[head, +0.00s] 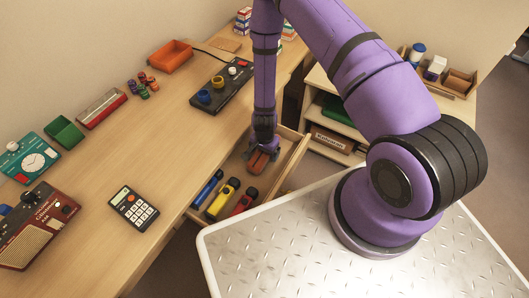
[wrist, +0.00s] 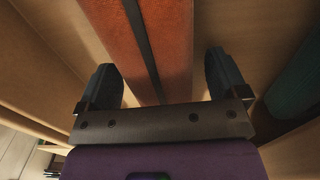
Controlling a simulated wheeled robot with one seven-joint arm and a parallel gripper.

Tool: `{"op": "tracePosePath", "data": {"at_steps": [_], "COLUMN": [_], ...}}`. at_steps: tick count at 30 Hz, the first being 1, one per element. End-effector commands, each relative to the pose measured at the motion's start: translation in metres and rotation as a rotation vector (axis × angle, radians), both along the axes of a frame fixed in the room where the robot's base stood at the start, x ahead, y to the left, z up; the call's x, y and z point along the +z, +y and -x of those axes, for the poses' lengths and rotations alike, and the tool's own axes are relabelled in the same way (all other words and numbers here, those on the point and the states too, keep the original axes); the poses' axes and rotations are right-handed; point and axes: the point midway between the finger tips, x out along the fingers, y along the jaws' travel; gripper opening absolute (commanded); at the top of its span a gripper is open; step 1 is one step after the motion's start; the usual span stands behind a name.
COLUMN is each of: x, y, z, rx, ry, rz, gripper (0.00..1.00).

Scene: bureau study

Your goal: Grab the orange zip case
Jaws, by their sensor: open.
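The orange zip case (head: 258,161) lies in the open drawer (head: 287,166), partly hidden under my gripper (head: 263,148) in the head view. In the wrist view the orange zip case (wrist: 175,35) has a dark zip strip along its length and runs up between the fingers. My gripper (wrist: 161,65) is open, with one dark finger on each side of the case. A gap shows between the case and each finger. I cannot tell how deep the fingertips reach beside it.
The drawer also holds a blue item (head: 208,188), a yellow item (head: 222,198) and a red item (head: 243,202), nearer the front. Its wooden walls surround the gripper. On the desk are a calculator (head: 134,208) and a black knob panel (head: 222,87). A dark green object (wrist: 300,82) lies right in the wrist view.

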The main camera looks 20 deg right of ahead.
Motion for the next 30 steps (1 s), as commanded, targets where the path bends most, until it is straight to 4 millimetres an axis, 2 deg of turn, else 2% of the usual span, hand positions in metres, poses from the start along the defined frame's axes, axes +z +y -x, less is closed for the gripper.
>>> {"op": "tracePosePath", "data": {"at_steps": [9,10,17,30], "x": [-0.0058,-0.0058,-0.0057,0.0014], "y": [0.0,0.0,0.0,0.0001], "z": [-0.0001,0.0,0.0,-0.0004], "rx": [0.0,0.0,0.0,0.0], "ry": [0.0,0.0,0.0,-0.001], "rz": [0.0,0.0,0.0,0.0], "gripper": [0.92,0.89,0.36,0.35]}}
